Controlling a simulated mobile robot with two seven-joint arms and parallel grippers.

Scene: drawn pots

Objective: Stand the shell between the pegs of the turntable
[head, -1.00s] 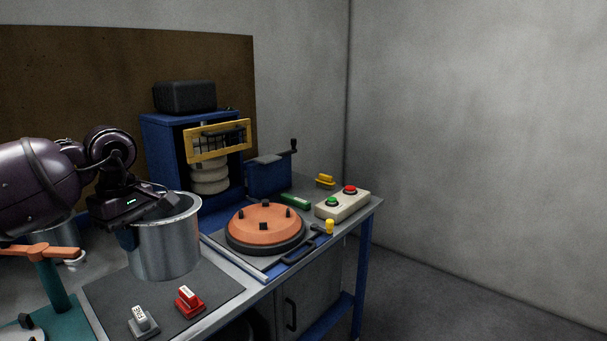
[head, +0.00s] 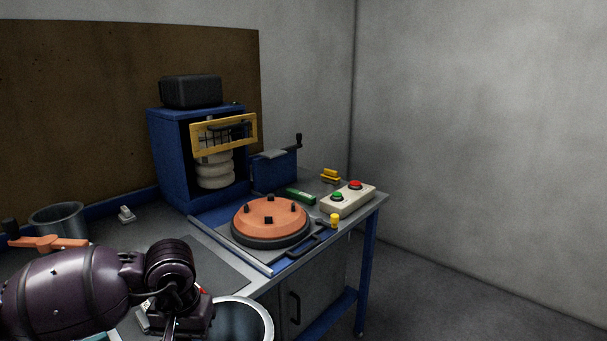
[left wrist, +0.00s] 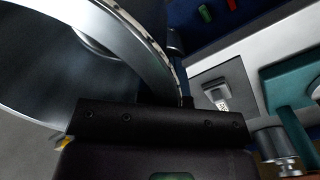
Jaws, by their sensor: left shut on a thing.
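The shell (head: 268,318) is a shiny open metal cylinder, cut off by the bottom edge of the head view. My left gripper (head: 208,325) is shut on its rim at the left side; the fingertips are mostly hidden there. The left wrist view shows the shell's curved wall and rim (left wrist: 150,45) rising from the jaws (left wrist: 178,98). The shell is held in front of the bench, apart from the turntable. The turntable (head: 262,216) is an orange disc on a dark base, with several black pegs standing on it and nothing between them. My right gripper is not in view.
Behind the turntable stand a blue cabinet (head: 170,150) with a raised yellow-framed guard (head: 223,134) and a blue crank box (head: 272,172). A button box (head: 348,199) and a yellow knob (head: 335,220) are to its right. A grey pot (head: 60,220) stands back left. The dark mat (head: 215,262) is partly bare.

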